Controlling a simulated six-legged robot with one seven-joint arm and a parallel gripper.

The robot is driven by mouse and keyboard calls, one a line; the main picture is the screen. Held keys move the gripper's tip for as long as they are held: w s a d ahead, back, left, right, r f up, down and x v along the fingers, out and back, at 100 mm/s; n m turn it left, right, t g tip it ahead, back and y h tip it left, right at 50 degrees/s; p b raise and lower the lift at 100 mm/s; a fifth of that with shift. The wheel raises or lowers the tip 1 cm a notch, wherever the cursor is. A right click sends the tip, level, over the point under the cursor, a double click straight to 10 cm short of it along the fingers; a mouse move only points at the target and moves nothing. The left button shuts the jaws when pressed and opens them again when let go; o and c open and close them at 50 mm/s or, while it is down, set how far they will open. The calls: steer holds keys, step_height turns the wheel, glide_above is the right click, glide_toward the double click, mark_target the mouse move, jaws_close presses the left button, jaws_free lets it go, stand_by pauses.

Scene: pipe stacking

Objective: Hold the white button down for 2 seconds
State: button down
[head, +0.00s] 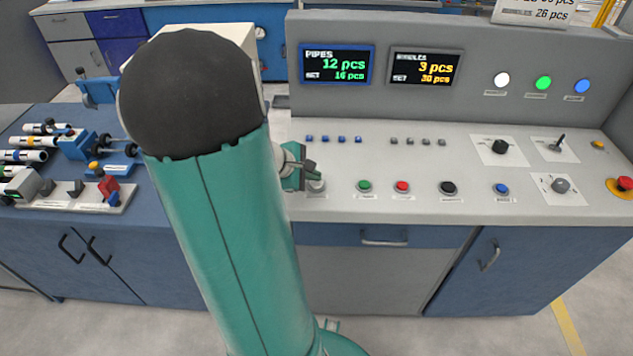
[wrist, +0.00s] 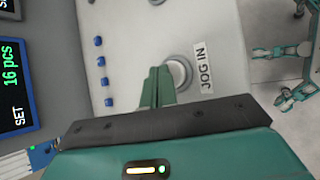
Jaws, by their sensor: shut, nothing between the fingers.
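The white button (wrist: 179,72) is a round whitish cap in a grey ring on the panel, beside a label reading "JOG IN" in the wrist view. In the head view the button (head: 316,187) is at the left end of the front button row, partly behind my gripper. My gripper (head: 312,168) is shut and empty, with its fingertips close above the button. In the wrist view my gripper's green fingers (wrist: 158,72) overlap the button's left edge. I cannot tell whether they touch it.
A green button (head: 364,186), a red button (head: 402,187) and a black button (head: 448,188) follow to the right. Small blue buttons (head: 333,139) lie behind. A display (head: 337,64) reads 12 pcs. A white lamp (head: 502,80) stands on the upright panel.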

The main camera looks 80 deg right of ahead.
mark_target(313, 184)
steer(key=shift+f, duration=0.4)
stand_by(0.6)
steer(key=shift+r, duration=0.1)
stand_by(2.5)
steer(key=shift+r, duration=0.75)
steer(key=shift+r, duration=2.5)
